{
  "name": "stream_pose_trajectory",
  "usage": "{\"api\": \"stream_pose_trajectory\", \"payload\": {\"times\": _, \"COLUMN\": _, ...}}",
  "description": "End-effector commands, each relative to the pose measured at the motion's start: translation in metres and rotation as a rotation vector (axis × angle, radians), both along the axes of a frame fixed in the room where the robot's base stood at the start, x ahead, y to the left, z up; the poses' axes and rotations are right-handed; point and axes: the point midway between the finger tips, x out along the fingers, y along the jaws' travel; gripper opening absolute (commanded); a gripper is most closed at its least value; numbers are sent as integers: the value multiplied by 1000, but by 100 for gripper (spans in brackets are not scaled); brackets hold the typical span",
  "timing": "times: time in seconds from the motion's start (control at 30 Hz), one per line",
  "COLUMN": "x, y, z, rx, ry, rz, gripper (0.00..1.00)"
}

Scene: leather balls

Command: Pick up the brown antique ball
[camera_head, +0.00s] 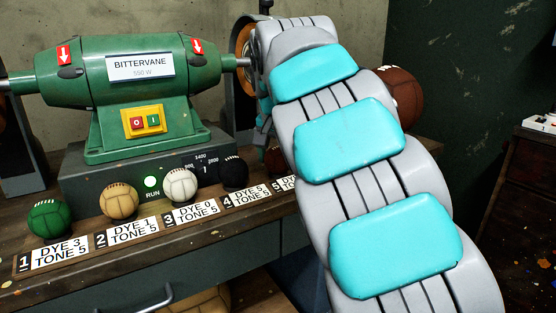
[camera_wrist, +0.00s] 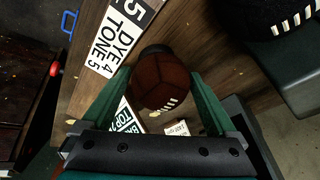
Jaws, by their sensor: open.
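A dark brown ball with pale stitches (camera_wrist: 160,80) sits between the two green fingers of my gripper (camera_wrist: 159,78) in the wrist view. The fingers are open, one on each side of the ball; I cannot tell whether either touches it. In the head view my arm hides most of this area, and only a sliver of the dark reddish-brown ball (camera_head: 274,158) shows beside the arm, behind the fifth label. Most of my gripper is hidden there.
A green ball (camera_head: 48,218), tan ball (camera_head: 119,201), white ball (camera_head: 180,185) and black ball (camera_head: 234,173) stand behind labels on the bench. A green grinder (camera_head: 140,75) stands behind them. A large brown ball (camera_head: 402,97) is partly behind my arm.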

Motion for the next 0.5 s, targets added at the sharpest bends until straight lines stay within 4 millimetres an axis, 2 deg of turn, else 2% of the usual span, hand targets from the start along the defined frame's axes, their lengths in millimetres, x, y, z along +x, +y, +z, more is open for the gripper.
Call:
{"api": "stream_pose_trajectory", "payload": {"times": 0.17, "x": 0, "y": 0, "z": 1, "rx": 0, "ry": -1, "rz": 0, "gripper": 91}}
{"api": "stream_pose_trajectory", "payload": {"times": 0.5, "x": 0, "y": 0, "z": 1, "rx": 0, "ry": -2, "rz": 0, "gripper": 53}}
